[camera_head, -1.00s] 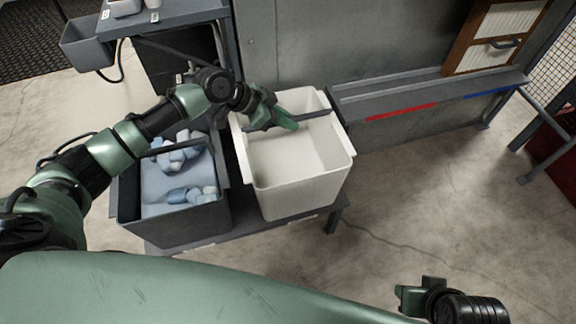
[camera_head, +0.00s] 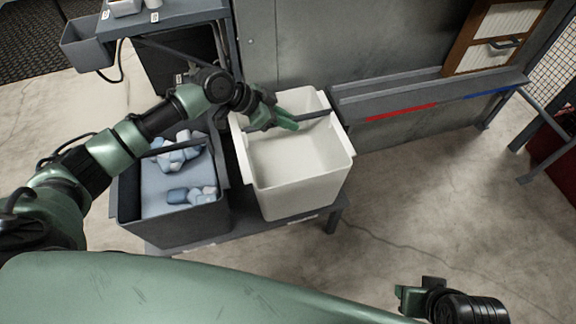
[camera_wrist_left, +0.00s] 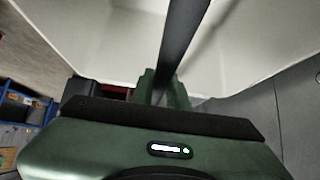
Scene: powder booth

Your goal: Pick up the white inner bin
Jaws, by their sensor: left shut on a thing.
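The white inner bin (camera_head: 303,187) stands upright on a low grey stand, open at the top and empty as far as I see. A dark grey bar (camera_head: 313,115) crosses its opening like a handle. My left gripper (camera_head: 288,122) is over the bin's left part, shut on this bar. In the left wrist view the bar (camera_wrist_left: 180,40) runs up from between the fingers (camera_wrist_left: 165,90), with the bin's white inside (camera_wrist_left: 120,45) behind it. My right gripper (camera_head: 415,297) is at the lower right, far from the bin; its finger gap is not clear.
A dark grey bin (camera_head: 180,225) with blue and white pieces (camera_head: 190,195) stands close on the left. The low stand (camera_head: 270,226) carries both bins. A grey ledge (camera_head: 430,97) with red and blue strips is behind right. The floor to the right is clear.

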